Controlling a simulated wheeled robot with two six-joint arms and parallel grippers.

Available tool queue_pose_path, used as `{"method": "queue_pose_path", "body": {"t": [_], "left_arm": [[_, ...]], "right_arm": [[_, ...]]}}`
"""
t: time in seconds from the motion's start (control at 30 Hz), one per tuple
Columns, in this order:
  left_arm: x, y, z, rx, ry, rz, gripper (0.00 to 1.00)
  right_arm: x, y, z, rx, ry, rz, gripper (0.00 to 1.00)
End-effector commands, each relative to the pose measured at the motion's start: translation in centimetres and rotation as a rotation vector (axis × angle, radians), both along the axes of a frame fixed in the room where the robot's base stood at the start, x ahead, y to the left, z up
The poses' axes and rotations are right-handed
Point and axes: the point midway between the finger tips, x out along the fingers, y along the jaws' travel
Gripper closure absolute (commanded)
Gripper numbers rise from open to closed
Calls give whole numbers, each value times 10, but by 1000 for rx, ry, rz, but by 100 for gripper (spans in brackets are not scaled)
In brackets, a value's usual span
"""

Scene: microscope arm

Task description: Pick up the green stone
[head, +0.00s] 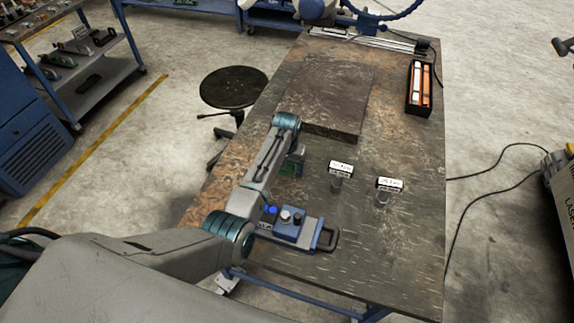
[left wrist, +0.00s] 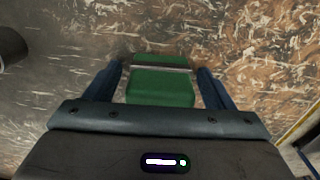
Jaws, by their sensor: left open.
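The green stone (left wrist: 160,88) is a block in the left wrist view, lying on the worn table top with a pale grey band across it. My left gripper (left wrist: 160,70) is open, with one blue finger on each side of the stone. I cannot tell whether the fingers touch it. In the head view my left gripper (head: 294,160) points down at the table, and a bit of green stone (head: 288,169) shows by it, mostly hidden by my arm. My right gripper does not show.
A blue device with knobs (head: 291,224) and a handle stands near my left forearm. Two small label stands (head: 341,168) (head: 389,185) are to the right. A dark raised plate (head: 325,95) and a black box of orange items (head: 407,90) lie further back.

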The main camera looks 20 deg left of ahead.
Motion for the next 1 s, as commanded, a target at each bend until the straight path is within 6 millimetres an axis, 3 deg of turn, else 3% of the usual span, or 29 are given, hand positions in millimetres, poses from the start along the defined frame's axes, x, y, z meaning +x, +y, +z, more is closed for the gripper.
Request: {"method": "queue_pose_path", "body": {"t": [0.13,0.17,0.4,0.43,0.77,1.0], "left_arm": [[0,0,0,0,0,0,24],[0,0,0,0,0,0,28],[0,0,0,0,0,0,75],[1,0,1,0,-1,0,78],[1,0,10,0,-4,0,78],[2,0,56,-1,-7,0,78]], "right_arm": [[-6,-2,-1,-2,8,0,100],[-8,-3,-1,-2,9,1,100],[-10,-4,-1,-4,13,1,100],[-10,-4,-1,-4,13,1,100],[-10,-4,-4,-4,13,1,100],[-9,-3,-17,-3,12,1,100]]}}
